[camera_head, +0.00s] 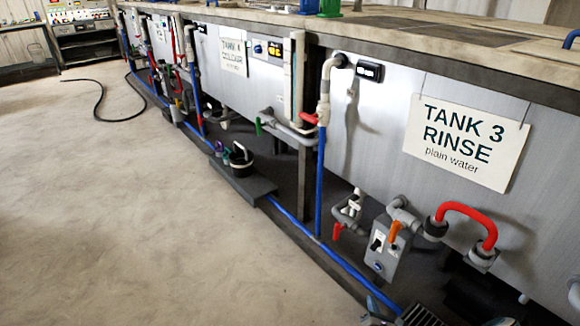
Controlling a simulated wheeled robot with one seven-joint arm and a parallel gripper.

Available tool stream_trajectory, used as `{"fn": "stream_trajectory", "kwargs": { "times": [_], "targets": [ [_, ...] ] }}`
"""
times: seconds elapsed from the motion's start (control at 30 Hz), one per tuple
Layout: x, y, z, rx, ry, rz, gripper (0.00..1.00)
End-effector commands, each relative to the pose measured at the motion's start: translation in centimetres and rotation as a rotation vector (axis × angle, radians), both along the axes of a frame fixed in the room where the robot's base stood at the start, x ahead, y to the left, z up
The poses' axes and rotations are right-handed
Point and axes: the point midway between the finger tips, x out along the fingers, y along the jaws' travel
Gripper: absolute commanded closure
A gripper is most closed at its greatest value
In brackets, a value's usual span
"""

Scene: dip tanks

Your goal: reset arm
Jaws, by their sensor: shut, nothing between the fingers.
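My gripper is not recognisable in the head view. A small pale grey-blue shape and a dark slatted piece show at the bottom edge, right of centre; they are cut off and I cannot tell what they are. The tank 3 front (380,130) stands at the right, with a white sign (467,143) reading "TANK 3 RINSE plain water".
Valves and a grey switch box (388,247) with an orange lever stick out low under tank 3. A blue pipe (335,258) runs along the floor by the tanks. A black pump-like unit (241,160) sits on a grey plinth. The concrete floor (130,220) at left is clear except for a black hose (101,105).

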Motion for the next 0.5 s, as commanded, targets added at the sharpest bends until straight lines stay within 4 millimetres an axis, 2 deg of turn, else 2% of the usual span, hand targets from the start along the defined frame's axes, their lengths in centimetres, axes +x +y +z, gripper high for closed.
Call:
{"fn": "stream_trajectory", "kwargs": {
  "times": [0.03, 0.17, 0.27, 0.37, 0.5],
  "targets": [
    [0.4, 0.2, 1.4, -0.02, -0.012, 0.031, 1.0],
    [1.2, 1.0, 4.6, -0.075, -0.046, 0.125, 1.0],
    [1.9, 1.9, 7.8, -0.129, -0.078, 0.218, 1.0],
    [2.5, 3.3, 12.0, -0.203, -0.119, 0.341, 1.0],
    [2.9, 6.0, 18.7, -0.332, -0.185, 0.553, 1.0]
  ]
}}
